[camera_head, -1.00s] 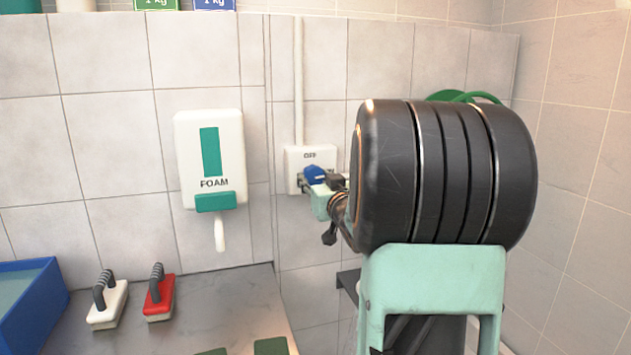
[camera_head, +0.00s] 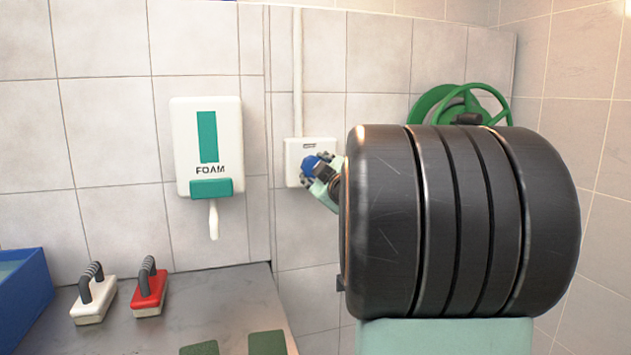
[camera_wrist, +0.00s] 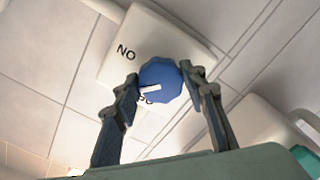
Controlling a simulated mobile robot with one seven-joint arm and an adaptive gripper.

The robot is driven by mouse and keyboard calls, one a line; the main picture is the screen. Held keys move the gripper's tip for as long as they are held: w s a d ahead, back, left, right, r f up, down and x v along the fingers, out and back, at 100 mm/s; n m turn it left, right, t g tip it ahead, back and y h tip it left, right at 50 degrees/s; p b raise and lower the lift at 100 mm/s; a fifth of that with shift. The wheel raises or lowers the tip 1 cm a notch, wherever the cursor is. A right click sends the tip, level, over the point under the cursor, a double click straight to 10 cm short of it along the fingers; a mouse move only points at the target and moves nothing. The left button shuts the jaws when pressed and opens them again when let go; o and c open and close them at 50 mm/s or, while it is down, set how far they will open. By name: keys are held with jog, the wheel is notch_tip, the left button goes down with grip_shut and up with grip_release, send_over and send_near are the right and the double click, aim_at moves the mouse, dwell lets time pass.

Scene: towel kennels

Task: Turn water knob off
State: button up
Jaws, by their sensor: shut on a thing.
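The blue water knob (camera_wrist: 160,82) sits on a white wall plate (camera_wrist: 143,38). In the wrist view its white pointer line aims down-left, toward small letters partly hidden by the knob. Letters reading "NO" show at the plate's left in this view. My gripper (camera_wrist: 163,84) is shut on the knob, one finger on each side of it. In the head view the knob (camera_head: 309,164) shows at the plate (camera_head: 297,152), with my gripper (camera_head: 321,170) tilted at it. My dark arm link hides part of the gripper and wrist there.
A foam dispenser (camera_head: 207,140) hangs on the wall left of the plate. A green hose reel (camera_head: 432,101) is behind my arm. A white brush (camera_head: 92,302) and a red brush (camera_head: 149,294) lie on the grey counter (camera_head: 210,300), beside a blue tub (camera_head: 22,290).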

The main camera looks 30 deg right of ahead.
jog(key=shift+n+b, duration=2.5)
jog(key=shift+n, duration=1.7)
jog(key=shift+r, duration=0.15)
jog(key=o, duration=1.1)
jog(key=shift+o, duration=0.2)
jog(key=shift+r, duration=0.1)
